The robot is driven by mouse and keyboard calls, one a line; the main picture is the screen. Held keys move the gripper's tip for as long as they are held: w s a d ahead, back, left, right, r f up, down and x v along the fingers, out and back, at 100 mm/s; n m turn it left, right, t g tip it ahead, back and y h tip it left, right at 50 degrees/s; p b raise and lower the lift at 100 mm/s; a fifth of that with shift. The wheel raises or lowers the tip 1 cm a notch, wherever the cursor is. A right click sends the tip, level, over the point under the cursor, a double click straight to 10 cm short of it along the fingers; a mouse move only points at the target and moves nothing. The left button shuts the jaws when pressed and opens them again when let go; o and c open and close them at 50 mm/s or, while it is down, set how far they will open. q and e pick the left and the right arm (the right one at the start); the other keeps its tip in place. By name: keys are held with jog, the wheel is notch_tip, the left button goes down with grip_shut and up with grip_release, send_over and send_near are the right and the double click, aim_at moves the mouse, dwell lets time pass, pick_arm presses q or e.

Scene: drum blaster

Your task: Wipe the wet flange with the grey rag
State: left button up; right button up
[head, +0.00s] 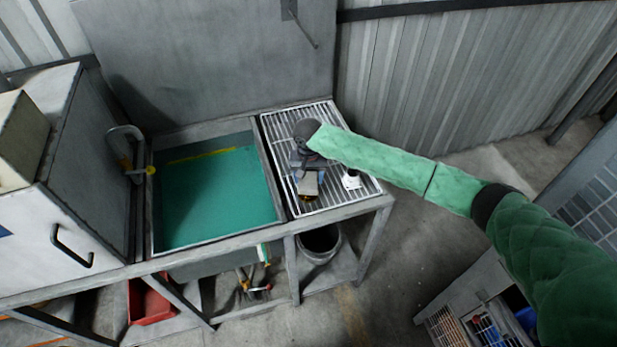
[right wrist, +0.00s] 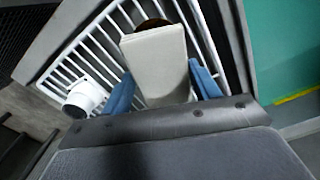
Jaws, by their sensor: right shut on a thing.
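My right gripper (head: 308,172) is over the slatted rack, pointing down. Its blue fingers are shut on a folded pale grey rag (right wrist: 155,65), which also shows below the gripper in the head view (head: 308,186). A brownish round thing (right wrist: 152,24) is partly hidden under the rag's far end; I cannot tell if they touch. A white flange-like fitting (head: 351,180) with a round opening stands on the rack, just right of the gripper and apart from it. It shows left of the rag in the right wrist view (right wrist: 85,98). Wetness cannot be made out. My left gripper is not in view.
The white slatted rack (head: 333,115) adjoins a basin of green liquid (head: 215,200) on its left. A hooked pipe (head: 125,133) stands at the basin's left edge. A grey bucket (head: 320,243) is beneath the rack. A grey panel rises behind the bench.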

aim_at(308, 189)
jog(key=shift+s, duration=0.1)
jog(key=shift+s, duration=2.1)
jog(key=shift+a, duration=0.1)
jog(key=shift+r, duration=3)
jog(key=shift+f, duration=0.1)
